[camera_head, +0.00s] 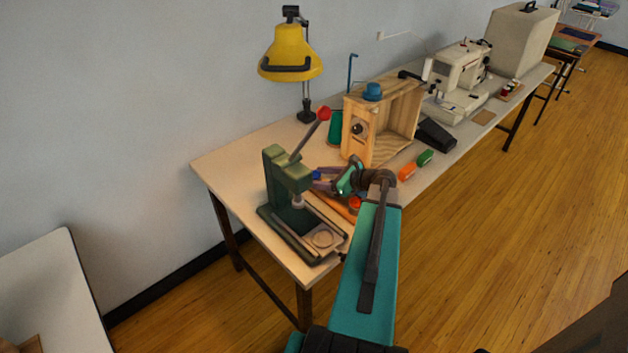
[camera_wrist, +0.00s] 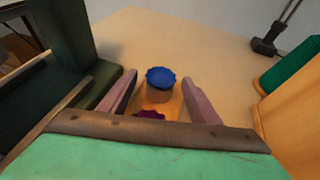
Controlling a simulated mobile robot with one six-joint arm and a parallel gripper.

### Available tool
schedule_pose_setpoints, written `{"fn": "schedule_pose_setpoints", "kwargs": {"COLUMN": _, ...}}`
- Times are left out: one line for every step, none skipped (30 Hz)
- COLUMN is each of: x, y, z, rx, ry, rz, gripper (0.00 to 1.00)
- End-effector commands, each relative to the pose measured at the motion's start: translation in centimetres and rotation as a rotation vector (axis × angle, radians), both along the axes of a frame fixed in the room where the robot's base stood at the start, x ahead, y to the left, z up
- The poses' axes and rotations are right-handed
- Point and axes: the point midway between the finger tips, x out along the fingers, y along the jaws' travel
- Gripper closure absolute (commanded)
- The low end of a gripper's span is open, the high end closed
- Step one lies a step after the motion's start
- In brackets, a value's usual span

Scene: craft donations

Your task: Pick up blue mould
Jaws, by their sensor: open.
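The blue mould (camera_wrist: 160,77) has a scalloped edge and stands ahead of my gripper in the wrist view, between the lines of the two fingers. Its lower part looks tan or shaded. In the head view a small blue patch (camera_head: 317,174) shows beside the green press, partly hidden by my gripper (camera_head: 325,183). My gripper (camera_wrist: 160,86) is open, with one mauve finger on each side and nothing held. A dark red scalloped piece (camera_wrist: 150,114) lies nearer, between the fingers, partly hidden by the gripper's body.
A green press (camera_head: 288,180) with a red-knobbed lever stands close on the left. A wooden crate (camera_head: 361,150) with a blue item (camera_head: 373,90) on top stands behind, on the right. Orange (camera_head: 407,172) and green (camera_head: 425,158) blocks lie at the table's front edge.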

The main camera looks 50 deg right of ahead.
Motion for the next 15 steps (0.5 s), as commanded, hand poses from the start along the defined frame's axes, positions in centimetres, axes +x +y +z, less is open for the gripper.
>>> {"fn": "schedule_pose_setpoints", "kwargs": {"x": 0.0, "y": 0.0, "z": 0.01, "rx": 0.0, "ry": 0.0, "rz": 0.0, "gripper": 0.43}}
{"fn": "schedule_pose_setpoints", "kwargs": {"x": 0.0, "y": 0.01, "z": 0.01, "rx": 0.0, "ry": 0.0, "rz": 0.0, "gripper": 0.43}}
{"fn": "schedule_pose_setpoints", "kwargs": {"x": 0.0, "y": 0.02, "z": 0.01, "rx": 0.0, "ry": 0.0, "rz": 0.0, "gripper": 0.43}}
{"fn": "schedule_pose_setpoints", "kwargs": {"x": 0.0, "y": 0.02, "z": 0.02, "rx": 0.0, "ry": 0.0, "rz": 0.0, "gripper": 0.43}}
{"fn": "schedule_pose_setpoints", "kwargs": {"x": 0.0, "y": 0.02, "z": 0.02, "rx": 0.0, "ry": 0.0, "rz": 0.0, "gripper": 0.46}}
{"fn": "schedule_pose_setpoints", "kwargs": {"x": 0.01, "y": 0.02, "z": 0.01, "rx": 0.0, "ry": 0.0, "rz": 0.0, "gripper": 0.53}}
{"fn": "schedule_pose_setpoints", "kwargs": {"x": 0.01, "y": 0.02, "z": 0.01, "rx": 0.0, "ry": 0.0, "rz": 0.001, "gripper": 0.58}}
{"fn": "schedule_pose_setpoints", "kwargs": {"x": 0.01, "y": 0.02, "z": 0.01, "rx": 0.0, "ry": 0.0, "rz": 0.001, "gripper": 0.63}}
{"fn": "schedule_pose_setpoints", "kwargs": {"x": 0.01, "y": 0.03, "z": 0.01, "rx": 0.0, "ry": 0.0, "rz": 0.001, "gripper": 0.7}}
{"fn": "schedule_pose_setpoints", "kwargs": {"x": 0.02, "y": 0.03, "z": 0.01, "rx": 0.0, "ry": 0.0, "rz": 0.001, "gripper": 0.75}}
{"fn": "schedule_pose_setpoints", "kwargs": {"x": 0.02, "y": 0.03, "z": 0.01, "rx": 0.0, "ry": 0.0, "rz": 0.001, "gripper": 0.8}}
{"fn": "schedule_pose_setpoints", "kwargs": {"x": 0.02, "y": 0.04, "z": 0.02, "rx": 0.0, "ry": 0.0, "rz": 0.001, "gripper": 0.87}}
{"fn": "schedule_pose_setpoints", "kwargs": {"x": 0.02, "y": 0.04, "z": 0.02, "rx": 0.0, "ry": 0.0, "rz": 0.001, "gripper": 0.91}}
{"fn": "schedule_pose_setpoints", "kwargs": {"x": 0.03, "y": 0.04, "z": 0.05, "rx": 0.001, "ry": -0.001, "rz": 0.001, "gripper": 0.91}}
{"fn": "schedule_pose_setpoints", "kwargs": {"x": 0.03, "y": 0.05, "z": 0.05, "rx": 0.001, "ry": -0.001, "rz": 0.001, "gripper": 0.91}}
